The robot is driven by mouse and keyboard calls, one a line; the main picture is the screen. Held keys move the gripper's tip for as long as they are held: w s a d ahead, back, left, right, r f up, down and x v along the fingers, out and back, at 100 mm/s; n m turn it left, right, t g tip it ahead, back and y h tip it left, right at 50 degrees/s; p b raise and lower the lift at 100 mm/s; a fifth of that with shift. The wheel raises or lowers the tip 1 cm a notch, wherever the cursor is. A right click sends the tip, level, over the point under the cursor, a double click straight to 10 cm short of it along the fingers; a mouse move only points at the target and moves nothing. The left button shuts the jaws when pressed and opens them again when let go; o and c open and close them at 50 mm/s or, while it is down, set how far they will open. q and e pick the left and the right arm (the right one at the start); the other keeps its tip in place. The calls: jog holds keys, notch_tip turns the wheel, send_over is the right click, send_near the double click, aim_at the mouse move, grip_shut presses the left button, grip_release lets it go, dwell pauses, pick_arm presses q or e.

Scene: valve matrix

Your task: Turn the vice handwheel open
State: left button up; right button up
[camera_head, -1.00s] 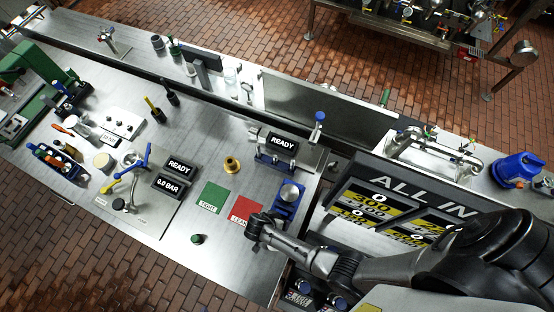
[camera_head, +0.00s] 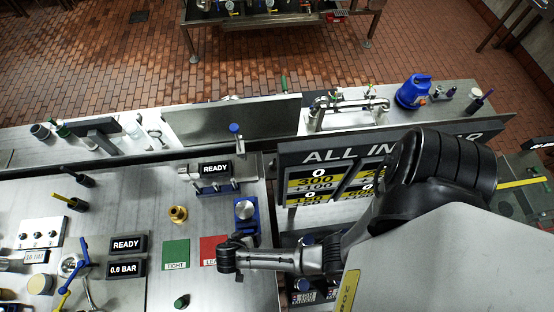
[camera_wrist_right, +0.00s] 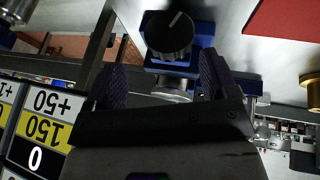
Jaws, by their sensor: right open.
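The blue vice (camera_head: 253,228) stands near the right end of the steel bench, with a round silver part (camera_head: 245,209) on it. In the right wrist view the vice (camera_wrist_right: 185,68) lies just beyond the fingers, and its black handwheel (camera_wrist_right: 168,35) with a white pointer mark is at the top. My right gripper (camera_head: 228,256) is at the front end of the vice and hides the handwheel in the head view. Its two fingers (camera_wrist_right: 162,68) are spread, with the handwheel ahead of the gap. Contact cannot be told. My left gripper is not in view.
A red LEAK mat (camera_head: 212,247) and a green TIGHT mat (camera_head: 176,253) lie left of the gripper. A brass fitting (camera_head: 178,213) and a READY fixture (camera_head: 215,170) are behind. The ALL IN sign panel (camera_head: 345,150) stands right of the vice.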

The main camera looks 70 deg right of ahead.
jog(key=s+d+r+b, duration=0.1)
jog(key=s+d+r, duration=0.5)
jog(key=s, duration=0.3)
jog(key=shift+d+r, duration=0.3)
jog(key=shift+d, duration=0.25)
jog(key=shift+s, duration=0.1)
